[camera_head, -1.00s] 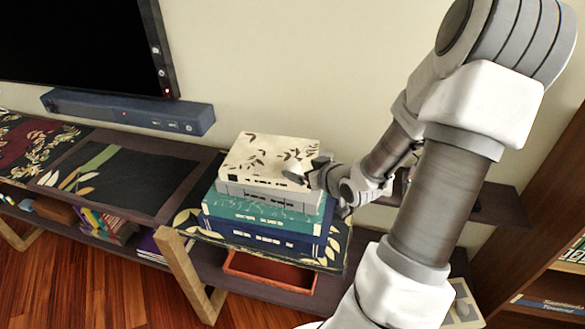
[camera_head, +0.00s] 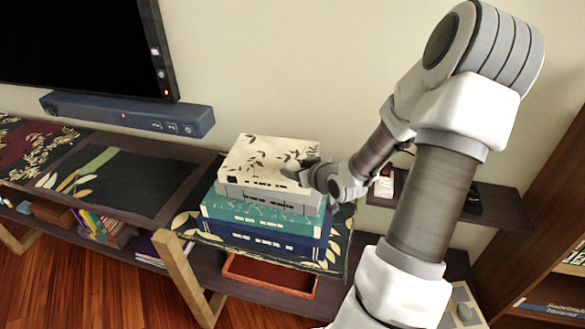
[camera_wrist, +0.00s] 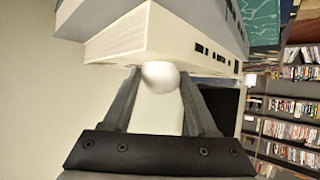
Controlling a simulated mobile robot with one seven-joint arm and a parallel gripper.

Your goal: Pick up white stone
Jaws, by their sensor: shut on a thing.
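The white stone (camera_wrist: 160,76) shows in the wrist view as a smooth, rounded white form between the two fingers. My gripper (camera_wrist: 159,88) is shut on it, with one finger at each side. The stone is right against the edge of the cream book (camera_wrist: 150,30) in this view; I cannot tell whether they touch. In the head view my gripper (camera_head: 302,174) is at the right side of the cream book (camera_head: 265,158), on top of the stack. There the stone cannot be made out clearly behind the fingers.
Grey, teal (camera_head: 262,212) and blue books lie under the cream one on a low console. A reddish tray (camera_head: 268,275) sits below. A soundbar (camera_head: 125,112) and television are left. A small dark shelf (camera_head: 490,205) is right, beside a wooden bookcase.

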